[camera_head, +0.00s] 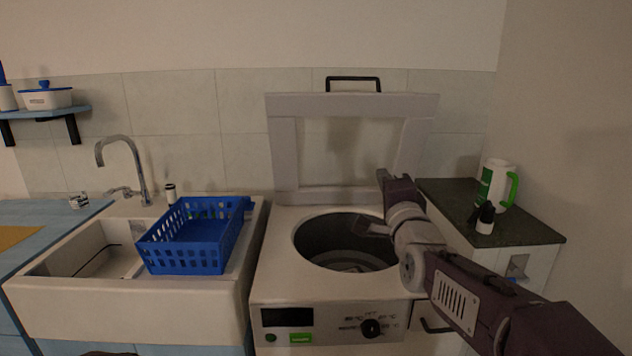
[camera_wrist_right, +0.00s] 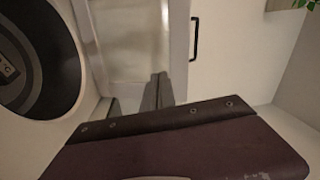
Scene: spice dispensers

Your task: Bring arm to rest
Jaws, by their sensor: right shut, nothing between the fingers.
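The lid's handle shows in the right wrist view too (camera_wrist_right: 194,39). My left gripper is not in view.
A blue basket (camera_head: 182,262) sits on the sink (camera_head: 130,318) left of the machine. At right, a dark counter (camera_head: 535,232) holds a white and green jug (camera_head: 495,184) and a small black-topped bottle (camera_head: 485,218), close to my right arm. A wall stands further right.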

